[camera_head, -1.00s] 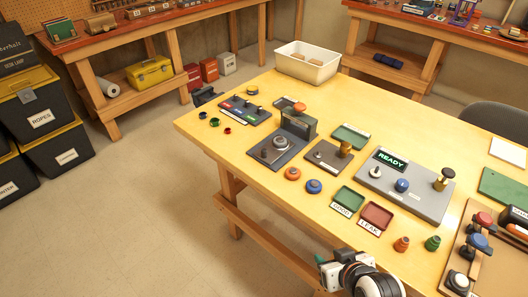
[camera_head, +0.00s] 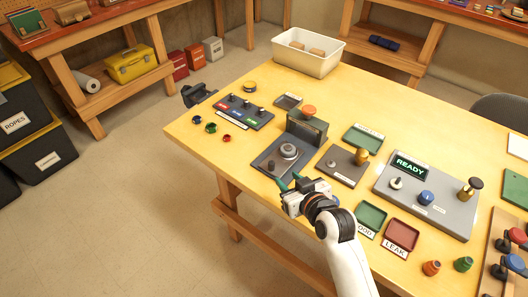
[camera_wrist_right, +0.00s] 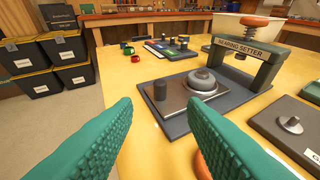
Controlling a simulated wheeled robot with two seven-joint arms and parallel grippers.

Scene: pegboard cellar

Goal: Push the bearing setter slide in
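The bearing setter (camera_head: 307,126) stands near the table's left edge, a dark base with an upright arch labelled BEARING SETTER (camera_wrist_right: 242,48) in the right wrist view. Its slide (camera_wrist_right: 180,98), a flat metal plate, sits out in front of the arch. The slide carries a dark upright knob (camera_wrist_right: 160,91) at its near end and a round grey bearing seat (camera_wrist_right: 203,80) behind it. My right gripper (camera_head: 291,183) is over the table's front edge, just short of the setter's base. Its teal fingers (camera_wrist_right: 160,140) are apart with nothing gripped. My left gripper is not in view.
A tester panel reading READY (camera_head: 428,193) and a small plate with a brass post (camera_head: 344,166) stand to the right. Green (camera_head: 369,217) and red (camera_head: 401,235) trays lie nearby. An orange part (camera_wrist_right: 201,168) shows low between the fingers. A switch panel (camera_head: 244,111) stands left.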

